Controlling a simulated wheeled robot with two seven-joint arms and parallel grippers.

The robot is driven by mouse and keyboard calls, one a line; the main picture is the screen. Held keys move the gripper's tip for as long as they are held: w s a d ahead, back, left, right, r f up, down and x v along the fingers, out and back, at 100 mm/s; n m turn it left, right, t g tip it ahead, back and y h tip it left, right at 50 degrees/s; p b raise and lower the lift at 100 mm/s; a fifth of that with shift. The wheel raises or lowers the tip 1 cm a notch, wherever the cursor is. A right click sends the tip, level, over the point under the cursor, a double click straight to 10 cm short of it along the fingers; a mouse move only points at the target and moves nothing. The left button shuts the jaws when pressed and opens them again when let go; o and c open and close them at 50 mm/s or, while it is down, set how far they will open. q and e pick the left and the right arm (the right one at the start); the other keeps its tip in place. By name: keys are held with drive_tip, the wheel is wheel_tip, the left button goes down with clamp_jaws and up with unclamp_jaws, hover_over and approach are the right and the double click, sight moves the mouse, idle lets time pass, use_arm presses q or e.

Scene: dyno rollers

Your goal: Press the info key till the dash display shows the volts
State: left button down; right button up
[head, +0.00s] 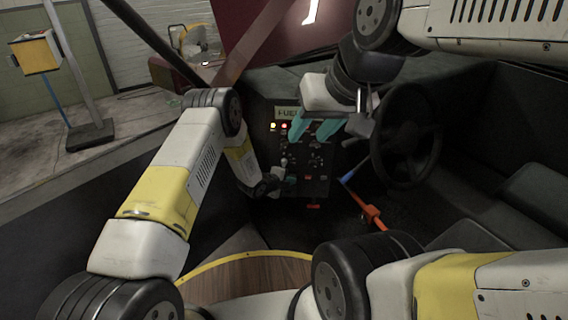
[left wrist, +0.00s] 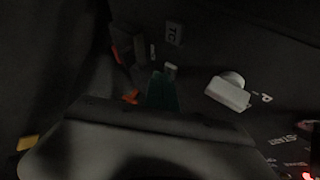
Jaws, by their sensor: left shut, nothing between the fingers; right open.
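The dash display (head: 287,112) is a pale strip at the top of the dark dash panel. It reads "FUEL" or the start of it, and its right part is hidden behind my right gripper. My left gripper (head: 288,181) is shut and empty, low at the panel's left side. Its teal fingertips (left wrist: 161,92) show in the left wrist view among small switches. I cannot make out which key is the info key.
A white knob (left wrist: 230,94) and a "TC" label (left wrist: 173,34) are near my left fingertips. A steering wheel (head: 407,135) stands right of the panel. An orange lever (head: 370,212) with a blue end juts out at the panel's lower right. Seats (head: 535,190) fill the right.

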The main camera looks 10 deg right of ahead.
use_arm(q)
drive_tip(key=shift+w, duration=0.2)
idle(0.3)
drive_tip(key=shift+s, duration=0.1)
drive_tip(key=shift+s+a, duration=0.15)
drive_tip(key=shift+s, duration=0.5)
drive_tip(key=shift+s, duration=0.15)
drive_tip(key=s, duration=0.2)
drive_tip(key=s+a, duration=0.1)
drive_tip(key=s, duration=0.1)
drive_tip(key=shift+s+a, duration=0.15)
drive_tip(key=shift+s, duration=0.15)
idle(0.5)
